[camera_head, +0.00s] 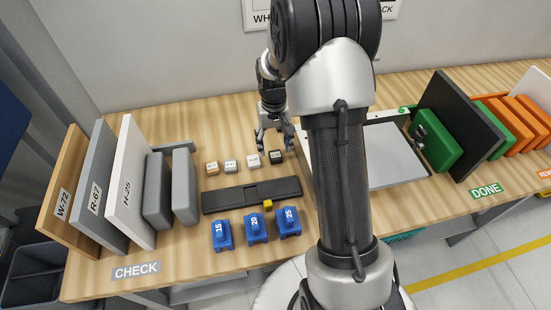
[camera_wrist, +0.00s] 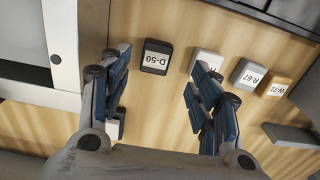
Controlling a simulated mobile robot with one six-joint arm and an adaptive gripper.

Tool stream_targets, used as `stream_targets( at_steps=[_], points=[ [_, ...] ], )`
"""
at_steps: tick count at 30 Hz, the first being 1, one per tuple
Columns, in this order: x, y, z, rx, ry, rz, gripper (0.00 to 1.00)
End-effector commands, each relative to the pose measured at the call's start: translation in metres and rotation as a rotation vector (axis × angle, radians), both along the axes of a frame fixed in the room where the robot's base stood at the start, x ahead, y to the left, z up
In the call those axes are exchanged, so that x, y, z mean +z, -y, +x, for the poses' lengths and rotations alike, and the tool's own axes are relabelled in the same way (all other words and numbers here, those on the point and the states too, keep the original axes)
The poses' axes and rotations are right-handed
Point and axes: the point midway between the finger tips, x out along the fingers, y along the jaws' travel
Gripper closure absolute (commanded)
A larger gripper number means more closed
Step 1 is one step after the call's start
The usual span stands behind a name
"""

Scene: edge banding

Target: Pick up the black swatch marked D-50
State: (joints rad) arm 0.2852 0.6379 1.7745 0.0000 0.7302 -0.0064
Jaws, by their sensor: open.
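The black swatch marked D-50 (camera_wrist: 157,56) lies flat on the wooden table, its label upside down in the wrist view. In the head view it is the dark small block (camera_head: 276,157) at the right end of a row of swatches. My gripper (camera_wrist: 160,90) is open and empty; in the wrist view the swatch shows between and beyond its two blue-padded fingers. In the head view my gripper (camera_head: 274,141) hangs just behind the swatch, over the table. I cannot tell its exact height.
A white swatch (camera_head: 253,161), a grey one (camera_head: 231,166) and a brown one (camera_head: 212,168) sit left of the black swatch. A black slotted bar (camera_head: 225,199) and blue blocks (camera_head: 255,228) lie in front. A framed grey plate (camera_head: 392,155) is to the right.

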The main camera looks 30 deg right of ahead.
Motion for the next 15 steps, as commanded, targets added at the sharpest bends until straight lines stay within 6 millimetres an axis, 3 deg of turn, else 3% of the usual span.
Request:
stream_targets(
  at_steps=[5,15],
  points=[
    [-0.01,0.002,0.001,0.0,0.001,0.0,0.43],
    [-0.054,0.006,0.002,0.0,0.0,0.0,0.43]
  ],
)
